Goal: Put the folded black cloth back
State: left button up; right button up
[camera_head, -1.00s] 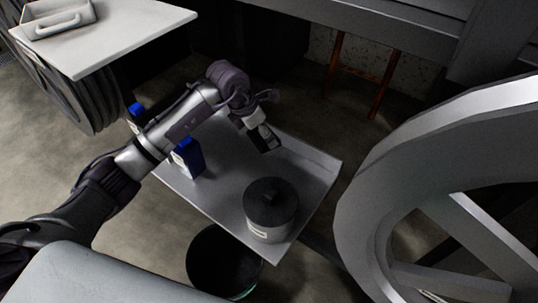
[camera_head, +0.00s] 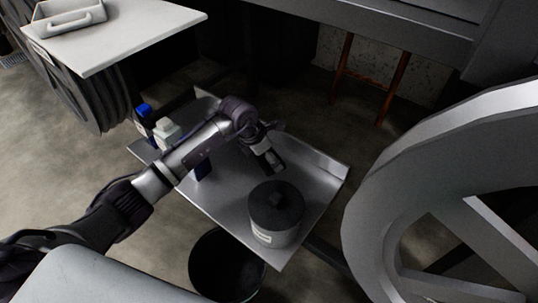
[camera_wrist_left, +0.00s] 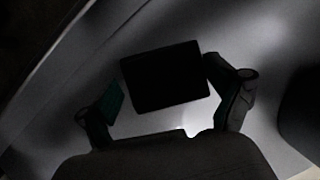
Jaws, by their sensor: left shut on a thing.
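The folded black cloth (camera_wrist_left: 165,78) shows as a dark flat rectangle between the fingers of my left gripper (camera_wrist_left: 168,98) in the left wrist view. My left gripper is shut on it. In the head view my left gripper (camera_head: 272,162) points down over the grey metal tray (camera_head: 228,190), behind the lidded pot. The cloth is small and dark there, and I cannot tell whether it touches the tray. My right gripper is not in view.
A grey pot with a dark lid (camera_head: 275,213) stands near the tray's front right corner. Blue-capped and white bottles (camera_head: 166,133) stand at the tray's left. A black bucket (camera_head: 222,268) is below. A large grey wheel (camera_head: 385,190) fills the right side.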

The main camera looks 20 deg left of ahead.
pick_arm(q)
jog(key=o, duration=0.8)
jog(key=shift+c, duration=0.2)
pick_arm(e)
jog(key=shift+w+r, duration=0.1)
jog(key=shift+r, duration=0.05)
pick_arm(q)
jog(key=p+v, duration=0.1)
jog(key=v, duration=1.1)
jog(key=shift+p, duration=0.35)
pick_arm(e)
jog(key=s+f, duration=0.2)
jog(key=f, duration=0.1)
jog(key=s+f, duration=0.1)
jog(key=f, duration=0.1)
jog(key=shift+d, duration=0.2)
pick_arm(q)
jog(key=shift+s, duration=0.1)
